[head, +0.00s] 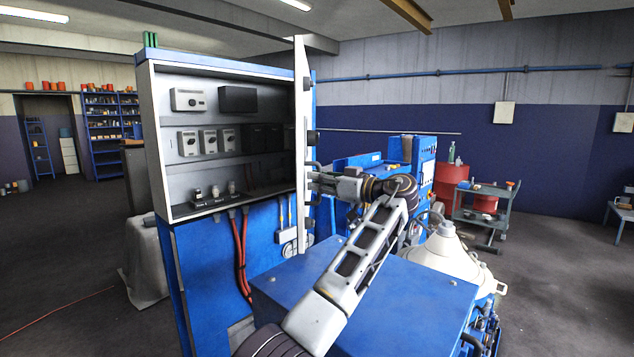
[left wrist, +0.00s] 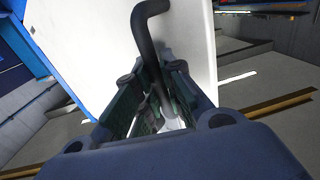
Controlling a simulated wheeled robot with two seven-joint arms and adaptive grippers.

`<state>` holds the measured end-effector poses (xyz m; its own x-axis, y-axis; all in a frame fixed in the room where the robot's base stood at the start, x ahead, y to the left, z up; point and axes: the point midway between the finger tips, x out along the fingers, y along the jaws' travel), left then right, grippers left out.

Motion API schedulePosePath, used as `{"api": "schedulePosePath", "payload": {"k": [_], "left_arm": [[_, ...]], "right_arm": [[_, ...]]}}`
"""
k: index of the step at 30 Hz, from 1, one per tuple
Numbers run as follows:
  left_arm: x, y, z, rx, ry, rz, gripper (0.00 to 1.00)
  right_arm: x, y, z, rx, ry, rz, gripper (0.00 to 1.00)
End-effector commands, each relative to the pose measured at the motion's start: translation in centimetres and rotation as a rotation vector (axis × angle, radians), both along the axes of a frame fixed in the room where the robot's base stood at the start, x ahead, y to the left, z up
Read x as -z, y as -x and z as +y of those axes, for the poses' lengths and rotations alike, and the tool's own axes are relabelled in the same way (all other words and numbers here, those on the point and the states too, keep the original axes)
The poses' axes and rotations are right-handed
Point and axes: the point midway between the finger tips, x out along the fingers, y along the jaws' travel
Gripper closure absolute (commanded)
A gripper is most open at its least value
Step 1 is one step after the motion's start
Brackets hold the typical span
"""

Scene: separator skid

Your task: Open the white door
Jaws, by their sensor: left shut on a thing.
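The white door (head: 300,110) stands swung out from the blue-framed cabinet (head: 225,60), seen nearly edge-on at the cabinet's right side. The cabinet's inside is exposed. In the left wrist view the white door panel (left wrist: 85,45) fills the upper middle, with a bent black handle (left wrist: 148,45) on it. My left gripper (head: 314,180) is at the door's outer side, shut on the handle. In the left wrist view the handle runs down between the fingers of this gripper (left wrist: 158,85). My right gripper is not in view.
Inside the cabinet are shelves with grey and black devices (head: 188,99). A blue box-shaped housing (head: 390,300) lies below my left arm. A white conical vessel (head: 445,250) and a cart (head: 485,205) stand to the right. Open floor (head: 570,290) shows at far right.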

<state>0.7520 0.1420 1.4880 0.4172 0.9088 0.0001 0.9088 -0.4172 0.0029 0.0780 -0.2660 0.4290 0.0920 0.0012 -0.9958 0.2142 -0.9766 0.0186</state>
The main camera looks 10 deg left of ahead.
Motion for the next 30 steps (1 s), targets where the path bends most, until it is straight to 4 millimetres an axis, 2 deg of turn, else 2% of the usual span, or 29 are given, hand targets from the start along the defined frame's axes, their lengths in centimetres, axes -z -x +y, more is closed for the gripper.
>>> {"api": "schedulePosePath", "payload": {"k": [1,6,20,30], "left_arm": [[-0.3,0.0,0.0,0.001,-0.006,-0.004,0.88],[-0.2,0.0,0.0,0.000,-0.003,-0.003,0.67],[0.0,0.2,-0.4,0.000,-0.001,0.000,0.67],[0.0,1.6,-3.6,0.002,-0.001,0.000,0.67]], "right_arm": [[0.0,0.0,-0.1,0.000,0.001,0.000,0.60],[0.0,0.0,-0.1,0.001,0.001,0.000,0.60],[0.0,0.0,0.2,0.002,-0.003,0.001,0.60],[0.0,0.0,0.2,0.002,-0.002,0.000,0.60]]}}
